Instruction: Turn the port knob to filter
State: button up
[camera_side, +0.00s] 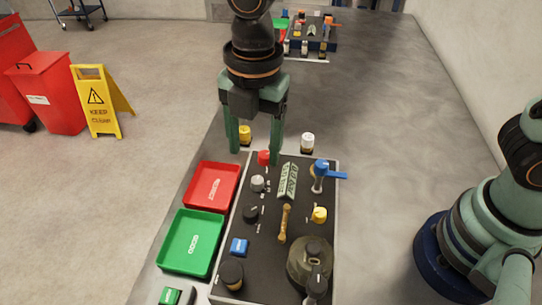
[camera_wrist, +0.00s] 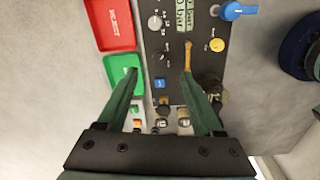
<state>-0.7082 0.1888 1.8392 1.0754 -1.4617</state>
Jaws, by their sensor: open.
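The black panel (camera_side: 268,238) carries two round knobs on its left side. One is light grey (camera_side: 257,183); the other is black (camera_side: 250,213), nearer the camera. The wrist view also shows the grey knob (camera_wrist: 155,22) and the black knob (camera_wrist: 158,56). Their labels are too small to read, so I cannot tell which is the port knob or where either points. My gripper (camera_side: 255,155) points down near the panel's far end in the side view, fingers apart. In the wrist view my gripper (camera_wrist: 163,68) is open, with nothing held between its fingers.
A red button (camera_side: 264,157), blue-handled valve (camera_side: 322,171), brass lever (camera_side: 284,223), yellow knob (camera_side: 319,214) and blue button (camera_side: 239,247) crowd the panel. A red tray (camera_side: 203,200) and green tray (camera_side: 180,259) lie left. Another arm (camera_side: 480,215) stands right.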

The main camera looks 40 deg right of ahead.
aim_at(250, 211)
jog(key=f, duration=0.4)
jog(key=a+f+n, duration=0.1)
jog(key=f, duration=0.4)
jog(key=s+a+f+n, duration=0.1)
jog(key=f, duration=0.3)
jog(key=shift+a+f, duration=0.15)
jog(key=shift+f, duration=0.1)
grip_shut()
